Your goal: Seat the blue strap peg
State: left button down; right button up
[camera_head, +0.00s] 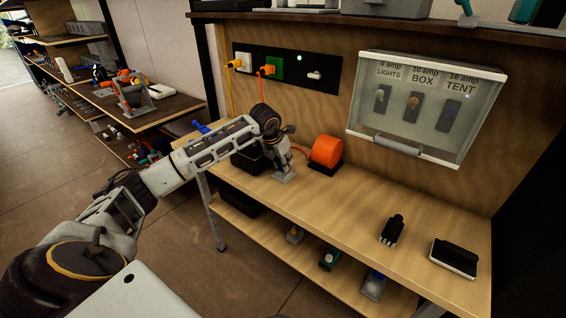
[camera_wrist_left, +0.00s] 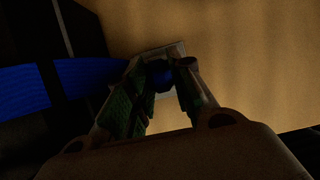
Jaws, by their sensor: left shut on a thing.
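My left gripper (camera_head: 284,167) points down at the left part of the wooden workbench, low over a small grey plate (camera_head: 286,178). In the left wrist view my left gripper's fingers (camera_wrist_left: 162,78) are closed on a dark blue peg (camera_wrist_left: 160,74), in front of the pale plate (camera_wrist_left: 177,48). Whether the peg is in the plate or just above it, I cannot tell. The fingers hide most of the peg. A blue strap (camera_wrist_left: 25,88) runs at the left of the wrist view, and a blue piece (camera_head: 202,128) shows behind my arm in the head view. My right gripper is out of view.
An orange reel (camera_head: 326,151) on a black base stands right of my gripper, with an orange cord. A black box (camera_head: 248,160) is behind my forearm. A switch panel (camera_head: 425,105) hangs on the wall. A black connector (camera_head: 392,230) and black-topped block (camera_head: 454,258) lie at the right; mid-bench is clear.

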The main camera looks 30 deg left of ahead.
pick_arm(q)
jog(key=c, duration=1.2)
grip_release()
jog(key=shift+o, duration=0.2)
jog(key=shift+r, duration=0.15)
jog(key=v, duration=1.1)
jog(key=shift+s+r, duration=0.2)
jog(key=shift+r, duration=0.1)
jog(key=shift+s+f, duration=0.1)
